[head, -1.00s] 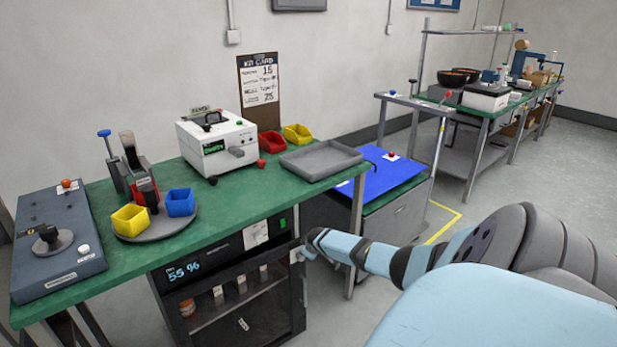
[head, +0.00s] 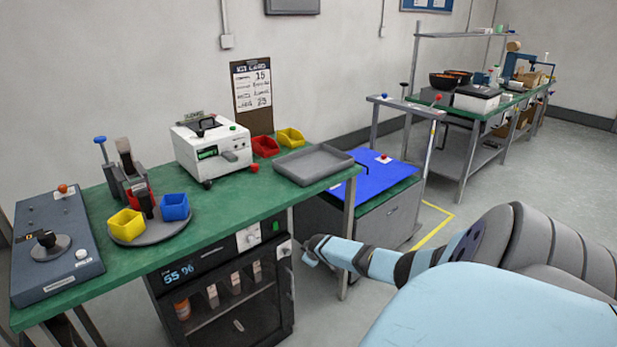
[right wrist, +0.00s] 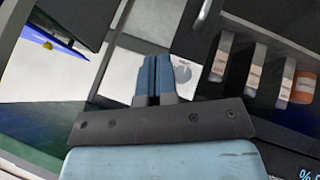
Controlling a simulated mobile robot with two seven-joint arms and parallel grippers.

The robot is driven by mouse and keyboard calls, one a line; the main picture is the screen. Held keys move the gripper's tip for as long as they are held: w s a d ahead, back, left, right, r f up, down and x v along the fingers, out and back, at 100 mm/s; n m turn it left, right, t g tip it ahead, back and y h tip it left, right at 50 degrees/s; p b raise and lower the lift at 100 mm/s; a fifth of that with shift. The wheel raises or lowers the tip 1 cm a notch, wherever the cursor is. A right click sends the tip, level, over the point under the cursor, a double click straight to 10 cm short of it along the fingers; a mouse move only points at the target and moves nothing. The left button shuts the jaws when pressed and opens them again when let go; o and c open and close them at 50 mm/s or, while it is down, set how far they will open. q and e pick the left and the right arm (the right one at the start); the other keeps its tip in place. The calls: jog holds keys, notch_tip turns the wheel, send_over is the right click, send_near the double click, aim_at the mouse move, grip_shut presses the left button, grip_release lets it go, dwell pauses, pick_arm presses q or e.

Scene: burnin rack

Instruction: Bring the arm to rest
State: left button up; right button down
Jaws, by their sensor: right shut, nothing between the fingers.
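My right arm (head: 380,263) reaches in from the right in the head view, low beside the green bench. Its gripper (head: 308,255) is near the right side of the dark cabinet (head: 285,300) under the bench. In the right wrist view the two blue-grey fingers (right wrist: 154,78) are together with nothing between them. That view also shows the cabinet's shelf with several small boxes (right wrist: 257,70) and an orange jar (right wrist: 303,88). The fingertips seem apart from the cabinet, though the exact gap is hard to tell. My left gripper is not in view.
The green bench (head: 100,272) carries a grey tray (head: 313,164), a white tester (head: 212,148), red and yellow bins, and a turntable (head: 150,232) with bins. A blue mat (head: 375,176) lies on a low cabinet behind. Open floor (head: 500,190) lies to the right.

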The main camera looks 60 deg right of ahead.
jog(key=s+d+r+p, duration=0.1)
jog(key=s+d+r, duration=0.1)
jog(key=s+r, duration=0.2)
notch_tip(320, 180, up, 3)
jog(key=shift+s+r+p, duration=0.1)
jog(key=shift+s+p, duration=0.2)
